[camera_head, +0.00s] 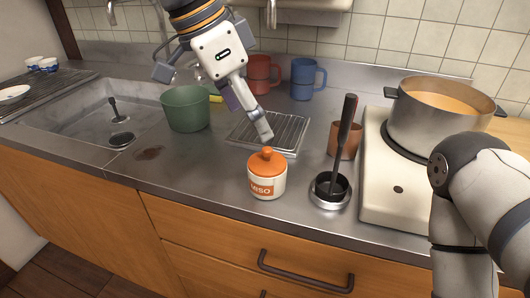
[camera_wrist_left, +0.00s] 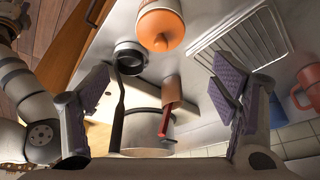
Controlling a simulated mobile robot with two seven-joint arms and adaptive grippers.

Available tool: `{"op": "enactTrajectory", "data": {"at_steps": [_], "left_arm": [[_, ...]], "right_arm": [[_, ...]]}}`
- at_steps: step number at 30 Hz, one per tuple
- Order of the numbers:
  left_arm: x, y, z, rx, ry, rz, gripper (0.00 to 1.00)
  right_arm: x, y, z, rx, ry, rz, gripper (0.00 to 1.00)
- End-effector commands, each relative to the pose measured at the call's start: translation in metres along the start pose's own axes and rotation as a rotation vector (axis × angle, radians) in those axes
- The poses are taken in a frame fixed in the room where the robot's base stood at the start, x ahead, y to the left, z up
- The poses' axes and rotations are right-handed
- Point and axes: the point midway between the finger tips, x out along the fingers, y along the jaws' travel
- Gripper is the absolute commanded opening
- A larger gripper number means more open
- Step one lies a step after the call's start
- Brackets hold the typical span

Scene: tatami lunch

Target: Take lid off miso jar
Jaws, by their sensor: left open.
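The miso jar (camera_head: 265,188) is a small white jar with an orange MISO label, upright on the steel counter near its front edge. Its orange lid (camera_head: 267,163) with a round knob sits on top. In the left wrist view the lid (camera_wrist_left: 160,30) shows at the top middle, beyond the fingertips. My left gripper (camera_head: 262,128) is above and behind the jar, apart from the lid. In the left wrist view its purple-padded fingers (camera_wrist_left: 160,95) are spread wide with nothing between them. My right gripper is not seen; only part of my right arm shows at the right.
A black-handled utensil stands in a dark holder (camera_head: 329,200) right of the jar, with a copper cup (camera_head: 345,142) behind. A pot (camera_head: 437,118) sits on the stove (camera_head: 385,200). A wire rack (camera_head: 290,134), green pot (camera_head: 186,108), red mug (camera_head: 260,75) and blue mug (camera_head: 303,80) stand behind.

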Motion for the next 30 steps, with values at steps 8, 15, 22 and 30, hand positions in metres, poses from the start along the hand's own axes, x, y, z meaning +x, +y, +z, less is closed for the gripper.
{"op": "enactTrajectory", "data": {"at_steps": [8, 15, 22, 30], "left_arm": [[0.047, 0.0, 0.002, -0.003, -0.002, 0.005, 0.8], [0.085, 0.0, 0.003, -0.003, 0.0, 0.003, 0.8], [0.086, 0.0, 0.003, -0.003, 0.001, 0.0, 0.78], [0.086, 0.0, 0.003, -0.003, 0.0, 0.002, 0.3]], "right_arm": [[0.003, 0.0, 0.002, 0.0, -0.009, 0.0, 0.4], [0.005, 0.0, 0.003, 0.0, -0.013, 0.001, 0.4], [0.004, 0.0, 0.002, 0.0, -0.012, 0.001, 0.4], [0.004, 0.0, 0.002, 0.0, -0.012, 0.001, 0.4]]}}
